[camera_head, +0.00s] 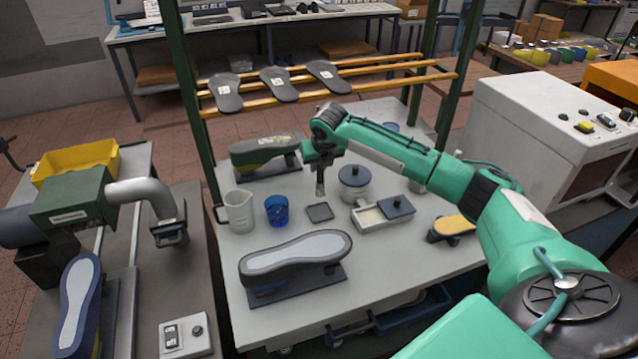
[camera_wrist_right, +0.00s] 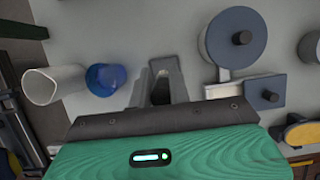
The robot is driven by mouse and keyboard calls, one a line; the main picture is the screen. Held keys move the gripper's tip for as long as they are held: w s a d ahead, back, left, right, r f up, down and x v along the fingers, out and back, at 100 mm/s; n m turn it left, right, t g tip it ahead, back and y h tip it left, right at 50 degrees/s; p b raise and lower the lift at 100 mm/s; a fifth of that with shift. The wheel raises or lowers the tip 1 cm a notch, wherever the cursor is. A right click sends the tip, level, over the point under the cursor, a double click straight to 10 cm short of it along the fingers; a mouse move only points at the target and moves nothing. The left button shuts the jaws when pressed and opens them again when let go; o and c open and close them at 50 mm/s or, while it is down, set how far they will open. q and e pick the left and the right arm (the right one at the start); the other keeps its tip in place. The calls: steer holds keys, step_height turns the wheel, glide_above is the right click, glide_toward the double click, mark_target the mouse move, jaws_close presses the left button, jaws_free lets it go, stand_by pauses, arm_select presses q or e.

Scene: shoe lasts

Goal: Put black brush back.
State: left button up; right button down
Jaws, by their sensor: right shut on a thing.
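My right gripper (camera_head: 320,188) points down over the middle of the table, above and behind a small dark square pad (camera_head: 319,212). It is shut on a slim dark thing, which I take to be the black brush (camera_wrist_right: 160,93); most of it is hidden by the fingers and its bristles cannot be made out. A blue cup (camera_head: 277,210) stands left of the gripper, and it also shows in the right wrist view (camera_wrist_right: 106,79). My left gripper is in neither view.
A white jug (camera_head: 239,211) stands left of the cup. A lidded grey pot (camera_head: 354,183) and an open tray with a dark block (camera_head: 382,214) stand to the right. A shoe last with a grey sole (camera_head: 296,256) lies in front, another (camera_head: 265,154) behind. Green posts flank the table.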

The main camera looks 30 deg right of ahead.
mark_target(319, 174)
step_height(319, 174, down, 4)
steer(key=shift+r, duration=0.25)
step_height(319, 174, down, 4)
steer(key=shift+r+p, duration=0.1)
steer(key=shift+p, duration=0.65)
steer(key=shift+f, duration=0.3)
steer(key=c, duration=1.3)
jaws_free()
steer(key=shift+f, duration=0.1)
steer(key=b+v, duration=0.2)
steer(key=v, duration=1)
